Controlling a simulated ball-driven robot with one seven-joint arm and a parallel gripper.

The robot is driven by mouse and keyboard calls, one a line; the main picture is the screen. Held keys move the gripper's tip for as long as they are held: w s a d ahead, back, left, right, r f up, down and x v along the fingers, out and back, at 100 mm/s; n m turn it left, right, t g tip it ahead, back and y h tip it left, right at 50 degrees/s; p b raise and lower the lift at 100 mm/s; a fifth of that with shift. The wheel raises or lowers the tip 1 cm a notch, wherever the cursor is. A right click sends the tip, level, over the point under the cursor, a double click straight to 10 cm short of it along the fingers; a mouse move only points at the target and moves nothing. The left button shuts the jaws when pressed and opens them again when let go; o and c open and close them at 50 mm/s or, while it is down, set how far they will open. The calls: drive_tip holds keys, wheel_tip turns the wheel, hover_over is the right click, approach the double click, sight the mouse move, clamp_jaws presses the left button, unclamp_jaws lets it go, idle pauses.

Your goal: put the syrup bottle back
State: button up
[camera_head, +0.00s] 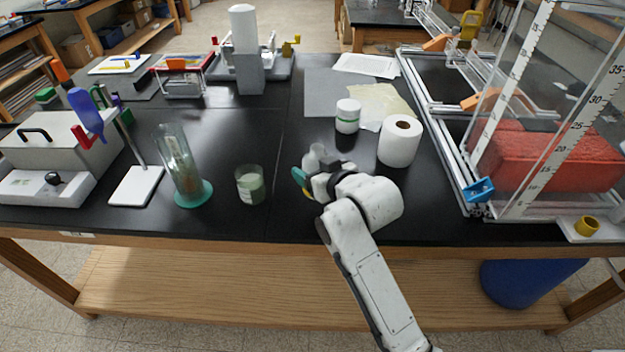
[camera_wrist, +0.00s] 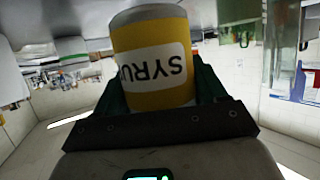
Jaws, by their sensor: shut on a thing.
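The syrup bottle (camera_wrist: 155,62) is yellow with a white label band reading "SYRU", which appears upside down in the wrist view. My gripper (camera_wrist: 158,88) is shut on it, with a dark green finger on each side of the bottle. In the head view my gripper (camera_head: 306,182) is over the front middle of the black bench. There the bottle is mostly hidden by the gripper, and only a sliver of yellow shows. A small whitish object (camera_head: 314,156) shows just behind the gripper; I cannot tell what it is.
A small glass of green content (camera_head: 250,184) and a tilted glass cylinder (camera_head: 181,165) stand left. The extrusion frame (camera_head: 445,130) borders the right.

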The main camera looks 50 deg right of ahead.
drive_tip(key=shift+w+d+f, duration=0.2)
drive_tip(key=shift+w+f, duration=0.2)
drive_tip(key=shift+f, duration=0.1)
drive_tip(key=shift+w+d+f, duration=0.1)
drive_tip(key=shift+w+f, duration=0.05)
drive_tip(key=shift+f, duration=1.65)
drive_tip(key=shift+f, duration=0.15)
drive_tip(key=o, duration=1.1)
drive_tip(key=shift+o, duration=0.2)
drive_tip(key=v, duration=1.2)
